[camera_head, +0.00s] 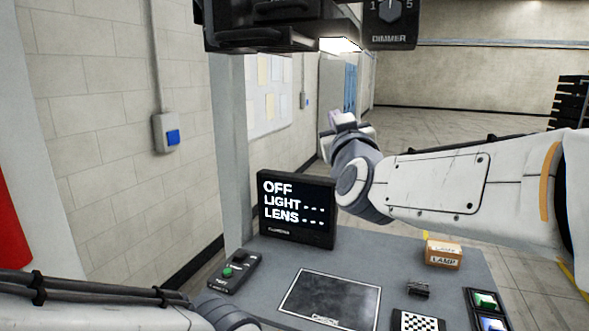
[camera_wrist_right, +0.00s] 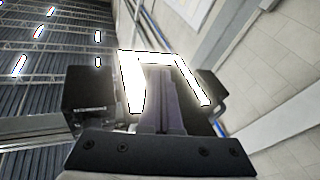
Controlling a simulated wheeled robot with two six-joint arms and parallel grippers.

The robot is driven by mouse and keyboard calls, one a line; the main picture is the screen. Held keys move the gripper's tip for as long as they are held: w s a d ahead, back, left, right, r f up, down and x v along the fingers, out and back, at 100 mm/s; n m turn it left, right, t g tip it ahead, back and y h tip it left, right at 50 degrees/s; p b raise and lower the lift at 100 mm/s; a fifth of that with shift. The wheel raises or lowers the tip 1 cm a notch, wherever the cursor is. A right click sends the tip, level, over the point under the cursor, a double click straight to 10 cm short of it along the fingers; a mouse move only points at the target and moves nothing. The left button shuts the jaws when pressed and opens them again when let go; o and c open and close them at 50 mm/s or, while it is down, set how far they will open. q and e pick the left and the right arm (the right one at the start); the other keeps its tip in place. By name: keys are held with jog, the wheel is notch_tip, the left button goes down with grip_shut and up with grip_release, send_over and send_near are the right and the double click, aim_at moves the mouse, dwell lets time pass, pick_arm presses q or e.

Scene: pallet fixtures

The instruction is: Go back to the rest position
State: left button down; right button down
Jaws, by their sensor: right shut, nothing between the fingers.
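My right arm reaches in from the right in the head view, and its gripper (camera_head: 345,122) is raised above the back of the grey table (camera_head: 390,258). It is above and to the right of the black screen (camera_head: 297,239). In the right wrist view the gripper (camera_wrist_right: 163,75) has its fingers together in the middle, with nothing between them, pointing up toward a bright lit frame (camera_wrist_right: 133,85). My left arm crosses the lower left corner of the head view; its gripper is out of the picture.
A black housing with a dimmer knob (camera_head: 390,12) hangs overhead. On the table are a button box (camera_head: 236,271), a dark plate (camera_head: 330,299), a lamp carton (camera_head: 443,255), a small dark part (camera_head: 419,289), a checkered card (camera_head: 418,321) and a coloured tray (camera_head: 487,312). A grey post stands behind the screen's left.

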jog(key=s+d+f+g, duration=0.2)
jog(key=f+g, duration=0.3)
jog(key=f, duration=0.8)
jog(key=s+d+f+g, duration=0.15)
jog(key=f+g, duration=0.25)
jog(key=f, duration=0.9)
jog(key=s+d+f+m+g, duration=0.25)
jog(key=s+f+g, duration=0.25)
jog(key=s+f, duration=0.4)
jog(key=s+d+f+m+g, duration=0.1)
jog(key=s+d+f+g, duration=0.3)
jog(key=s+f, duration=0.4)
jog(key=s+a+r+n+g, duration=0.1)
jog(key=s+a+r+n, duration=0.2)
jog(key=s+a, duration=0.3)
jog(key=s+a+r+n+g, duration=0.1)
jog(key=s+a+r+n, duration=0.2)
jog(key=s+a, duration=0.4)
jog(key=shift+a+n+g, duration=0.2)
jog(key=shift+n+g, duration=0.1)
jog(key=shift+n, duration=0.55)
